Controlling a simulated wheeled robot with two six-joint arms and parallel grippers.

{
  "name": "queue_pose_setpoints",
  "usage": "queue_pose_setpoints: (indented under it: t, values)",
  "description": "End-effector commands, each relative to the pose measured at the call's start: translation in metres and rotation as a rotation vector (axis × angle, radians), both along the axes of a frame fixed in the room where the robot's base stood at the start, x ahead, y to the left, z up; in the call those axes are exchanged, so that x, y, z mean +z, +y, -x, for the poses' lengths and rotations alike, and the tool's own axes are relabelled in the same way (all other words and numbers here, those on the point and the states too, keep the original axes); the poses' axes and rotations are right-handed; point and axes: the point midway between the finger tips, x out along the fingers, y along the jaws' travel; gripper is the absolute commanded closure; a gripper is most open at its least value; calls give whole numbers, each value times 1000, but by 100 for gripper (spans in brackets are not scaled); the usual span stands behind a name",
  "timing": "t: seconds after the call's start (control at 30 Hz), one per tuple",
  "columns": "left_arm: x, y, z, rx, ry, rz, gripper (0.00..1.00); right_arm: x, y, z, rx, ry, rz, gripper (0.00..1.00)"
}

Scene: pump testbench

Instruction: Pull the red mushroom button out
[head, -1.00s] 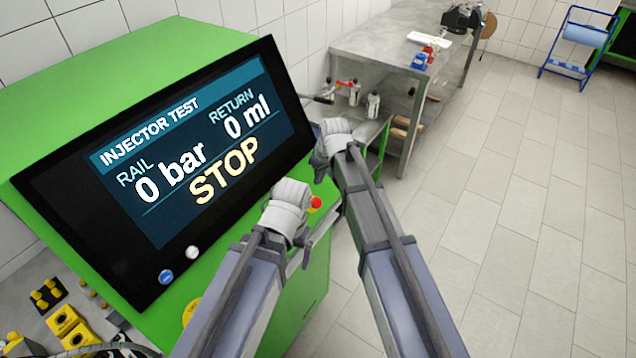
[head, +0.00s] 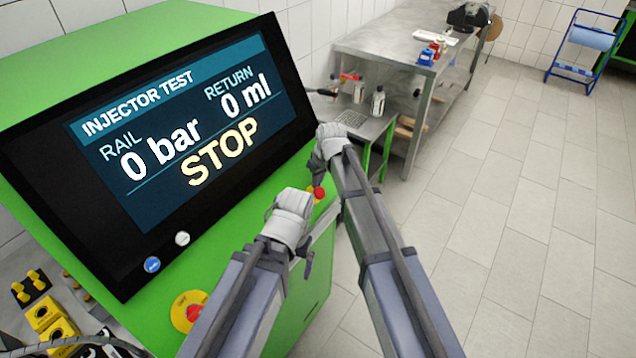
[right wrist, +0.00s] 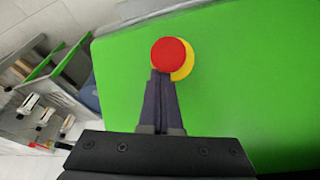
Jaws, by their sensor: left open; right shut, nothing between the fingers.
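The red mushroom button (head: 319,192) sits on a yellow base on the green console, between my two grippers in the head view. In the right wrist view the red button (right wrist: 168,54) is straight ahead, with the yellow base showing at its right. My right gripper (right wrist: 159,77) is shut and empty; its fingertips overlap the button's lower edge in that view, and I cannot tell whether they touch it. In the head view my right gripper (head: 322,160) is above the button, its fingertips mostly hidden. My left gripper (head: 298,222) is open, lower and left of the button.
The console screen (head: 185,140) reads STOP and 0 bar. A second red knob on a yellow OFF disc (head: 181,309) is lower on the console, partly behind my left arm. A steel bench (head: 385,45) stands behind; the tiled floor (head: 520,200) at right is clear.

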Motion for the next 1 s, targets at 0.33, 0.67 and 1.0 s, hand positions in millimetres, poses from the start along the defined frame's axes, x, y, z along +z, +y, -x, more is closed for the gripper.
queue_pose_setpoints:
  t: [0.33,0.67,1.0]
  values:
    - [13,0,0,0,0,0,3,13,-9,11,-2,1,0,100]
    - [13,0,0,0,0,0,3,13,-15,16,-1,6,3,100]
    - [26,0,0,-1,0,0,3,26,-16,20,-2,5,5,100]
